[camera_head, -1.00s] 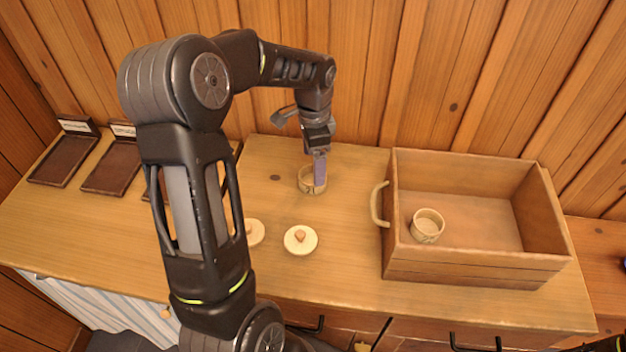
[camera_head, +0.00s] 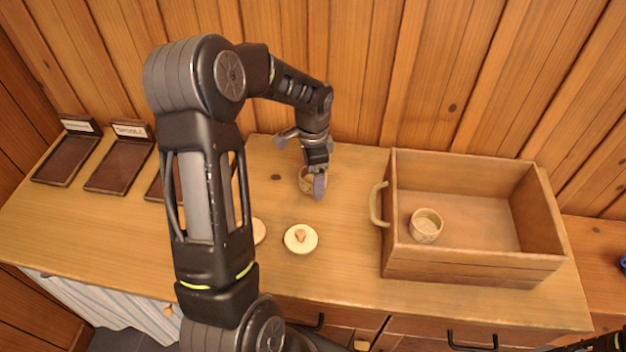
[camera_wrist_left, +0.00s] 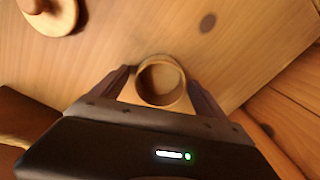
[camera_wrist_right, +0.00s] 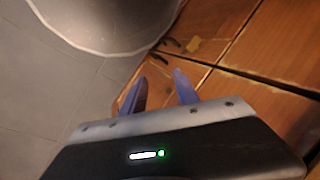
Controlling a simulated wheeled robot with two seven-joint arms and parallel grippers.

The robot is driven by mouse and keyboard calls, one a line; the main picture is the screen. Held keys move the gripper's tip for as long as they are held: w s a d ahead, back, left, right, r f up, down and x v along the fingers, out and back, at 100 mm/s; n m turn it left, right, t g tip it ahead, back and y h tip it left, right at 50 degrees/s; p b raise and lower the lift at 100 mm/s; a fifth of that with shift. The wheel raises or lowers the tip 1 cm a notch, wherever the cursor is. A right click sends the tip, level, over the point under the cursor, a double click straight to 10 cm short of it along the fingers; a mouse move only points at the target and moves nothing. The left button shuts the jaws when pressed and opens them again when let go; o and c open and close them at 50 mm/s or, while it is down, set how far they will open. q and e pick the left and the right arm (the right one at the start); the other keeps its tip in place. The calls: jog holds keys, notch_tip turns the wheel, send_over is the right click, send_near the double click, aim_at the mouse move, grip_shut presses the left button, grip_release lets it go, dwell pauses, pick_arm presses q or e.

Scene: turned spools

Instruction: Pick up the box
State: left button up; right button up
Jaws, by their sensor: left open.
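A small round wooden box (camera_head: 305,181) without a lid stands on the counter near the back wall, partly hidden by my left gripper (camera_head: 318,186) in the head view. In the left wrist view the round box (camera_wrist_left: 161,82) shows its hollow inside between the two open fingers of the left gripper (camera_wrist_left: 160,78). No firm contact can be seen. A similar round box (camera_head: 426,226) stands inside the large wooden crate (camera_head: 470,265). My right gripper (camera_wrist_right: 162,77) is open and empty in the right wrist view, over the floor and cabinet fronts.
A round lid with a knob (camera_head: 300,239) lies on the counter in front of the box. Another lid (camera_head: 259,231) is partly behind my left arm. Dark trays with label cards (camera_head: 117,166) stand at left. The crate's handle (camera_head: 377,204) faces the box.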

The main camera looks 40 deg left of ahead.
pick_arm(q)
jog(key=shift+c, duration=0.3)
jog(key=c, duration=1.3)
